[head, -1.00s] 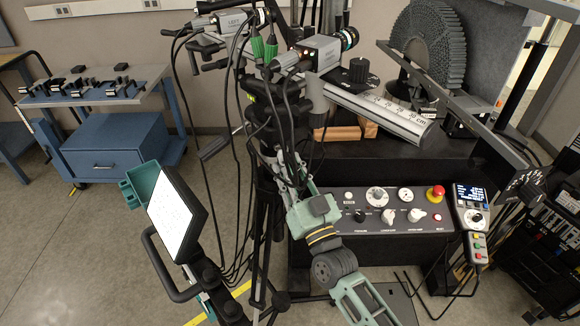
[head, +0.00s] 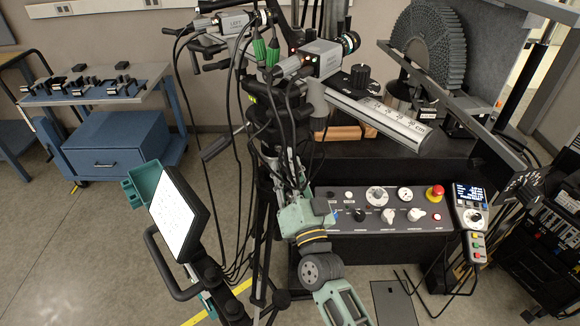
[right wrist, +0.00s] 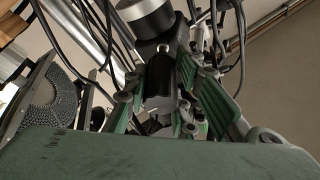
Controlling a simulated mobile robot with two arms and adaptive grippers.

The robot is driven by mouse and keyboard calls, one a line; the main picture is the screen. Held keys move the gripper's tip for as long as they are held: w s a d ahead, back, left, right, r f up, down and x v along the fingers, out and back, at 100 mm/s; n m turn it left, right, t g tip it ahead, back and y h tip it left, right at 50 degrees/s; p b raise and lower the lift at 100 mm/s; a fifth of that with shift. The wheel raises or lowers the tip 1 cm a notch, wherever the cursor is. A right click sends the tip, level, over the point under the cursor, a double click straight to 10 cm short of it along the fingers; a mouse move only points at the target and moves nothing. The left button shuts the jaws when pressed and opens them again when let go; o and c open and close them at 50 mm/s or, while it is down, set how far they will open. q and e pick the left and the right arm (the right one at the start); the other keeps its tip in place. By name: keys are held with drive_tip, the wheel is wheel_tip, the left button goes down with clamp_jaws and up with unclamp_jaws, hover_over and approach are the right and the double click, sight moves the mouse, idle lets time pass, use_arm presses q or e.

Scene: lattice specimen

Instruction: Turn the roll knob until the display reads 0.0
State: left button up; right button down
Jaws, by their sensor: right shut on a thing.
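My right gripper (head: 286,166) reaches up from the bottom to the upper tripod, below the two cameras. Its green fingers (right wrist: 172,122) close around a dark part of the tripod head, which I take to be the roll knob; the fingers and cables mostly hide it.
Black cables hang around the tripod close to my right gripper. A grey camera (head: 320,58) sits above it. A control panel (head: 385,222) with knobs and a red button (head: 436,191) is at the right. A blue cabinet (head: 115,145) stands back left, with clear floor before it.

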drive_tip(key=shift+w+d+r, duration=0.1)
drive_tip(key=shift+d+r, duration=0.1)
drive_tip(key=shift+r, duration=0.1)
drive_tip(key=c, duration=1.9)
unclamp_jaws()
drive_tip(key=o, duration=0.4)
drive_tip(key=shift+d+f, duration=0.1)
drive_tip(key=shift+f, duration=0.15)
drive_tip(key=shift+c, duration=0.2)
drive_tip(key=shift+s+f, duration=0.3)
drive_tip(key=shift+s, duration=0.15)
drive_tip(key=v, duration=1.1)
drive_tip(key=shift+d+r, duration=0.1)
